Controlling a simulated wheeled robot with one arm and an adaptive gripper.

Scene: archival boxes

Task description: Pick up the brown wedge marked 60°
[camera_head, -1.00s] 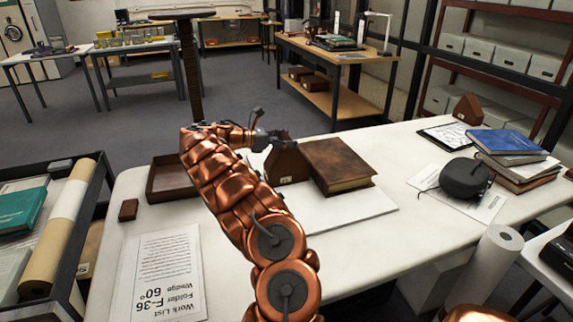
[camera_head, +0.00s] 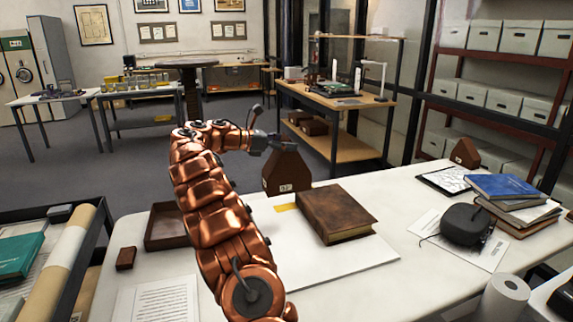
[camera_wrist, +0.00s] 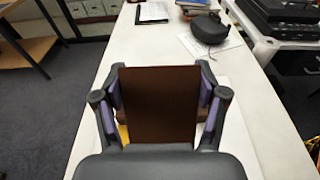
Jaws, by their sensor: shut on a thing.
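A brown wedge (camera_head: 286,171) with a pointed top and a small white label low on its face hangs from my gripper (camera_head: 272,142). The label is too small to read in the head view. In the wrist view my gripper (camera_wrist: 160,110) is shut on the same brown wedge (camera_wrist: 158,103), with a finger on each side of it. The wedge is above the table, near the left end of a thick brown book (camera_head: 337,213). A second brown wedge (camera_head: 465,153) stands at the table's far right, beside a clipboard.
The book lies on a white board (camera_head: 335,262), with a yellow slip (camera_head: 285,207) near it. A brown tray (camera_head: 163,226) and a small brown block (camera_head: 126,258) are at left. A black round object (camera_head: 466,224) and stacked books (camera_head: 512,197) are at right.

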